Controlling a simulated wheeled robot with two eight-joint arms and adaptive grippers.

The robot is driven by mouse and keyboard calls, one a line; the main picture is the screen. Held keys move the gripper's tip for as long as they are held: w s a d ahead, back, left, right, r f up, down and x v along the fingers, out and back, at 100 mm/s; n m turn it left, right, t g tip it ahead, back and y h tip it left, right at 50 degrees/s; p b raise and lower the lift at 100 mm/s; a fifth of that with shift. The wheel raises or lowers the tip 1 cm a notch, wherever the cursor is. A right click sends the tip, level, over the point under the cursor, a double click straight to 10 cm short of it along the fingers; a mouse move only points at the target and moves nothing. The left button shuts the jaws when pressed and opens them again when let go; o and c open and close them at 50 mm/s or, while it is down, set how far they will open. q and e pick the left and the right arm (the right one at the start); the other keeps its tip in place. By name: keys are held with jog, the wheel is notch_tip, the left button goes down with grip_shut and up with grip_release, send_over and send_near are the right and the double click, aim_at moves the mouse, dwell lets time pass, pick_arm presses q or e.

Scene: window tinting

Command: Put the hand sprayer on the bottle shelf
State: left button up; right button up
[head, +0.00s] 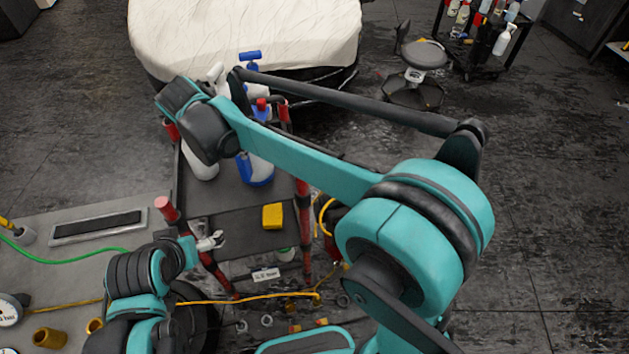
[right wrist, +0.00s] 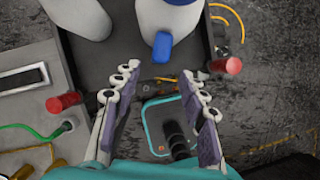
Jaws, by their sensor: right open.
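The hand sprayer, seemingly the white and blue bottle (head: 257,170), stands on the dark tray of the red-posted cart (head: 225,225), partly behind my right arm. In the right wrist view the sprayer (right wrist: 178,18) is at the top centre, with a blue part (right wrist: 162,46) toward me. My right gripper (right wrist: 163,75) is open and empty, its fingers pointing toward the sprayer without touching it. It is hidden by the arm in the head view. My left gripper (head: 211,242) is beside the cart's front left post; its opening is unclear.
A white bottle (head: 202,168) stands left of the sprayer, close to it. A yellow block (head: 272,216) lies on the cart. Red posts rise at its corners. A covered car (head: 245,30) is behind. A rack with several bottles (head: 485,45) and a stool (head: 424,55) stand back right.

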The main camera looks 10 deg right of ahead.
jog(key=s+d+r+m+t+y, duration=0.1)
jog(key=s+d+m, duration=0.4)
jog(key=d+m, duration=0.3)
jog(key=s+d+r+m, duration=0.1)
jog(key=s+d+m, duration=0.4)
jog(key=d+m, duration=0.35)
jog(key=s+d+f+m+t, duration=0.1)
jog(key=s+d+f+m, duration=0.2)
jog(key=m, duration=0.4)
jog(key=s+d+f+m+t, duration=0.1)
jog(key=s+d+f+m, duration=0.2)
jog(key=s+d+m, duration=0.2)
jog(key=s+m, duration=0.2)
jog(key=m, duration=0.1)
jog(key=shift+s+y, duration=0.2)
jog(key=shift+y, duration=0.2)
jog(key=shift+d, duration=0.1)
notch_tip(320, 180, down, 13)
jog(key=b, duration=1.3)
jog(key=shift+f, duration=0.1)
